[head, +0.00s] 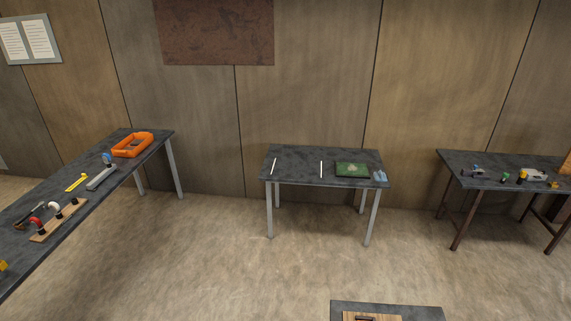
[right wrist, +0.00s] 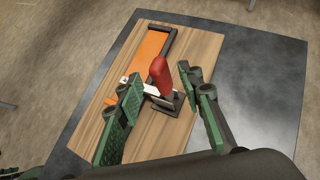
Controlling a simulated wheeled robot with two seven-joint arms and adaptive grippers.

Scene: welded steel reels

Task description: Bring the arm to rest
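My right gripper (right wrist: 160,95) shows in the right wrist view with its two green fingers spread apart. Between and beyond the fingers stands a red-handled clamp (right wrist: 158,72) on a dark base, mounted on a wooden board (right wrist: 195,62). I cannot tell whether the fingers touch the handle; nothing appears gripped. An orange plate (right wrist: 152,48) with a dark bar along its edge lies on the board. The board also shows at the bottom of the head view (head: 372,318). Neither arm is in the head view, so my left gripper is not seen.
The board lies on a dark table (head: 400,309). A middle table (head: 295,165) holds white strips and a green board (head: 352,169). A left table (head: 115,150) holds tools and an orange case (head: 132,145). A right table (head: 455,165) holds small parts. Open floor (head: 250,270) lies between.

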